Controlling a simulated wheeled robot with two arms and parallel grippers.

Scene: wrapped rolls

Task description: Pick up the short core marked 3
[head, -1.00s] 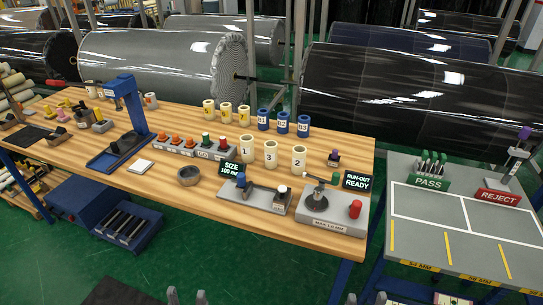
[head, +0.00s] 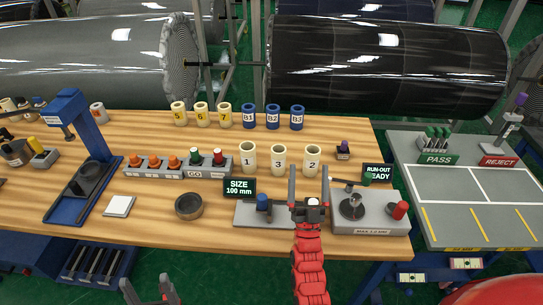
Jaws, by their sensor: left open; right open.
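The short core marked 3 (head: 279,160) is a cream hollow tube standing upright on the wooden table (head: 130,235). It stands between similar cores marked 1 (head: 248,158) and 2 (head: 312,162), with small gaps. My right gripper (head: 309,187), on a red arm, is open and empty. Its raised fingers show nearer the camera than the cores, just right of core 3 in the picture, and overlap the edge of core 2. Its height above the table is hard to tell. My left gripper (head: 149,289) is open and empty at the bottom edge, in front of the table.
Yellow-marked cores (head: 201,113) and blue cores (head: 273,116) stand behind. A SIZE 100 mm gauge (head: 240,189) and a RUN-OUT fixture (head: 368,220) sit in front, near my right gripper. A round bowl (head: 189,206) stands front left. A grey PASS/REJECT table (head: 470,190) is at right.

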